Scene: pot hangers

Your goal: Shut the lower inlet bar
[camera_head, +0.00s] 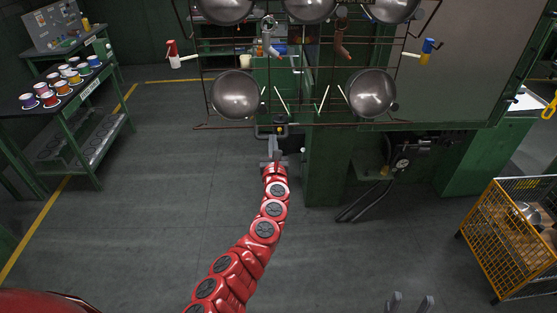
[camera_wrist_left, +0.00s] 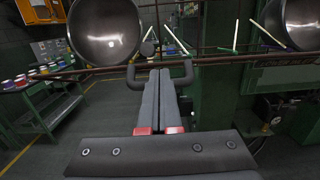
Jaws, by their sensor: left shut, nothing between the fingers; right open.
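A dark bar with bent ends (camera_head: 281,130), which looks like the lower inlet bar, sits at the bottom edge of the hanger rack in the head view. In the left wrist view the dark bar (camera_wrist_left: 134,78) spans behind my fingers, one bent end on each side. My left gripper (camera_head: 273,142) is shut and empty, its fingers pointing at the bar. In the left wrist view the shut fingers (camera_wrist_left: 166,80) cover the bar's middle. I cannot tell whether they touch it. My right gripper (camera_head: 410,301) is open and empty at the bottom edge of the head view.
The wire rack (camera_head: 300,124) carries several round metal pots, including one at lower left (camera_head: 236,95) and one at lower right (camera_head: 371,93). A green cabinet (camera_head: 325,165) stands behind. A yellow cage (camera_head: 511,235) is at right, a cup table (camera_head: 88,85) at left. Floor between is clear.

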